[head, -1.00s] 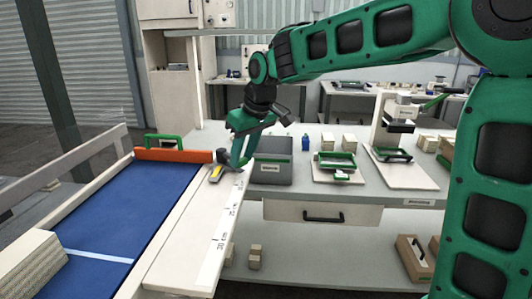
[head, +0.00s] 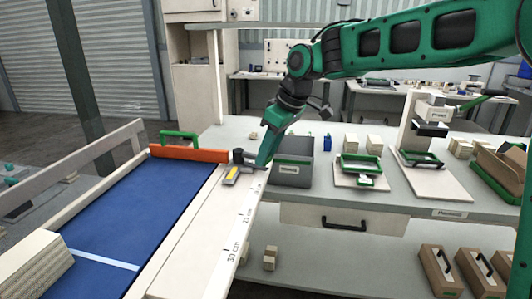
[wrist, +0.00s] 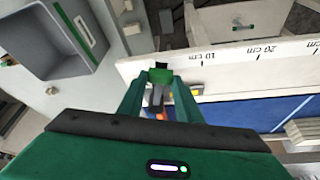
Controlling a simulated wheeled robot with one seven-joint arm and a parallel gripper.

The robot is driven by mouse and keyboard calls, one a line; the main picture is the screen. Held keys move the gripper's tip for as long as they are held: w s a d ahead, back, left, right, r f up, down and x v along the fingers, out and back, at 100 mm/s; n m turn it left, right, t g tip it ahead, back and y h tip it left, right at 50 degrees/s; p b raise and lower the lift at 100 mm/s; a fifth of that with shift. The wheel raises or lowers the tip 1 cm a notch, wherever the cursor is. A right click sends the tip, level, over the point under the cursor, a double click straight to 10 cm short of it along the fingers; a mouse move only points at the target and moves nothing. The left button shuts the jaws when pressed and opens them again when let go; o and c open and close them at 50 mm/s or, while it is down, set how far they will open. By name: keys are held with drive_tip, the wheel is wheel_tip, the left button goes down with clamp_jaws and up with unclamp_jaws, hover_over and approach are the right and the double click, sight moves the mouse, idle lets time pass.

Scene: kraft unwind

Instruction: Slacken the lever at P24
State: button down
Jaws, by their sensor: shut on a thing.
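A small clamp with a dark round knob (head: 238,156) and a grey and yellow piece (head: 232,175) sits on the pale rail, at the right end of the orange fence (head: 188,153). No P24 mark is readable. My gripper (head: 263,164) is low over the rail, just right of the clamp. In the wrist view my gripper (wrist: 160,74) has its fingers closed in around a small green and dark lever end (wrist: 160,77). A grey bar and a bit of yellow (wrist: 195,91) show below it. The fingers partly hide the clamp.
A blue bed (head: 125,215) lies left of the rail (head: 208,240) with its centimetre scale. A grey bin (head: 292,172) stands close right of my gripper. Green-framed fixtures (head: 360,170) and a press stand (head: 425,140) are farther right on the bench.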

drive_tip(key=shift+w+r, duration=0.1)
drive_tip(key=shift+w, duration=0.1)
drive_tip(key=c, duration=1.3)
unclamp_jaws()
drive_tip(key=shift+s, duration=0.1)
drive_tip(key=v, duration=1)
drive_tip(key=shift+d+r, duration=0.25)
drive_tip(key=shift+d, duration=0.05)
